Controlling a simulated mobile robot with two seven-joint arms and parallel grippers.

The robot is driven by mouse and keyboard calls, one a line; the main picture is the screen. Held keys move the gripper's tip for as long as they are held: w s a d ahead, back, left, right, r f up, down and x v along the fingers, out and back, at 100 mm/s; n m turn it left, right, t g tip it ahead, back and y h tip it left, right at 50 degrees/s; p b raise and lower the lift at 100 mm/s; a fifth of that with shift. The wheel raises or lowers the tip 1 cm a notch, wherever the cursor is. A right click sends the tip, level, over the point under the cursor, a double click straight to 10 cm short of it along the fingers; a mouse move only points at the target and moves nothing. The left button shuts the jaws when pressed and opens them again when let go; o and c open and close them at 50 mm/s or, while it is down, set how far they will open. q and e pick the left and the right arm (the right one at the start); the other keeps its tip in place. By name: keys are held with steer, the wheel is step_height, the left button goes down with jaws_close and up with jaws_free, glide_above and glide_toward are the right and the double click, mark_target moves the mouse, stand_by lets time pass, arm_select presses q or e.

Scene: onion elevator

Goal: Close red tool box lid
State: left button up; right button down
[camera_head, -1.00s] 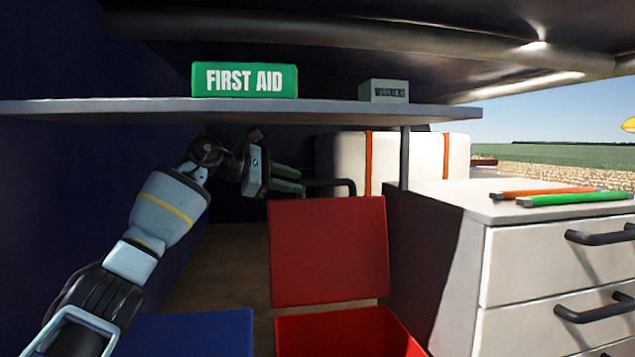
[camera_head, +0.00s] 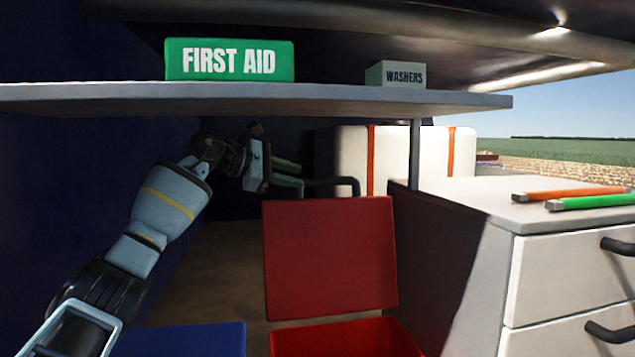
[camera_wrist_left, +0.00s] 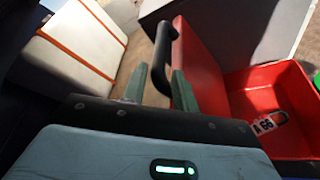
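The red tool box (camera_head: 345,338) stands low in front of me with its red lid (camera_head: 328,258) raised upright at the back. A black handle (camera_head: 348,185) sits at the lid's top edge. My left gripper (camera_head: 288,174) is at the left end of this handle, behind the lid's top left corner. In the left wrist view its two green fingers (camera_wrist_left: 158,84) are apart, with the black handle (camera_wrist_left: 163,58) at and partly between their tips. I cannot tell whether they touch it. The lid (camera_wrist_left: 205,75) and open box (camera_wrist_left: 290,80) show to the right. My right gripper is not in view.
A shelf (camera_head: 330,97) with a green first aid box (camera_head: 230,61) and a washers box (camera_head: 396,74) runs above the arm. A drawer cabinet (camera_head: 570,265) stands right of the tool box. A blue box (camera_head: 190,340) is at lower left. A padlock-like item (camera_wrist_left: 268,122) lies inside the tool box.

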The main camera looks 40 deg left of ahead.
mark_target(308, 179)
arm_select(q)
steer(key=x, duration=0.7)
steer(key=shift+w+f, duration=0.1)
steer(key=shift+w, duration=0.05)
steer(key=shift+c, duration=0.3)
jaws_close()
